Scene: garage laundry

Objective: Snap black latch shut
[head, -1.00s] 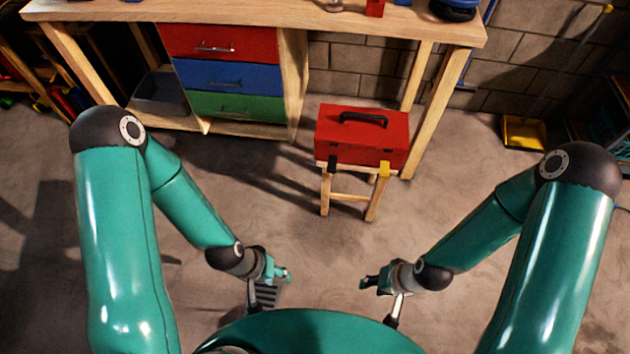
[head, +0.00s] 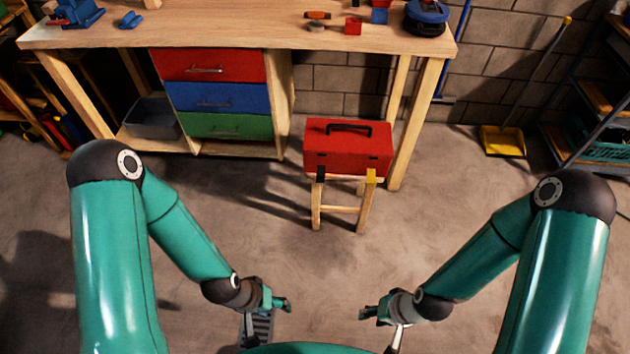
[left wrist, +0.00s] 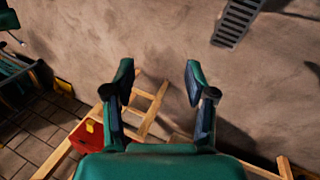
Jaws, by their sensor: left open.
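A red toolbox (head: 346,148) with a black handle sits on a small wooden stool (head: 342,210) ahead of me. The black latch (head: 320,174) is at the lower left of its front and the yellow latch (head: 371,176) at the lower right. The black latch is too small to tell whether it is closed. My left gripper (head: 284,303) is open and empty, well short of the toolbox; its parted fingers show in the left wrist view (left wrist: 160,78). There the toolbox (left wrist: 88,140) is partly hidden by the gripper. My right gripper (head: 367,312) is also well short of it; its opening is unclear.
A wooden workbench (head: 230,35) with red, blue and green drawers stands behind the stool. One bench leg (head: 415,125) rises close to the toolbox's right. A yellow dustpan (head: 503,141) lies by the wall. The floor between me and the stool is clear.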

